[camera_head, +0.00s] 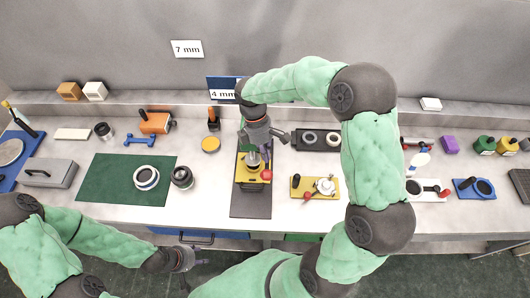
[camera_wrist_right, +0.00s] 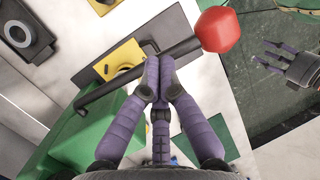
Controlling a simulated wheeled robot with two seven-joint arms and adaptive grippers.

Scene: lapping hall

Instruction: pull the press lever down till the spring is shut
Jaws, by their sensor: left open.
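The press has a yellow body (camera_head: 243,176) on a dark base plate (camera_head: 250,205) in the middle of the bench. Its lever is a black rod (camera_wrist_right: 110,91) with a red knob (camera_wrist_right: 220,30), and the knob also shows in the head view (camera_head: 266,175). My right gripper (camera_wrist_right: 158,62) reaches over the press from behind. Its purple fingers are together across the rod, a short way from the knob. My left gripper (camera_head: 192,258) is open and empty, low in front of the bench; it also shows in the wrist view (camera_wrist_right: 283,57). I cannot make out the spring.
A green mat (camera_head: 110,185) with a white ring (camera_head: 146,177) lies left of the press. A yellow plate (camera_head: 300,187) with small parts and a dark tray (camera_head: 330,139) are close on the right. The bench's front edge is just before the base plate.

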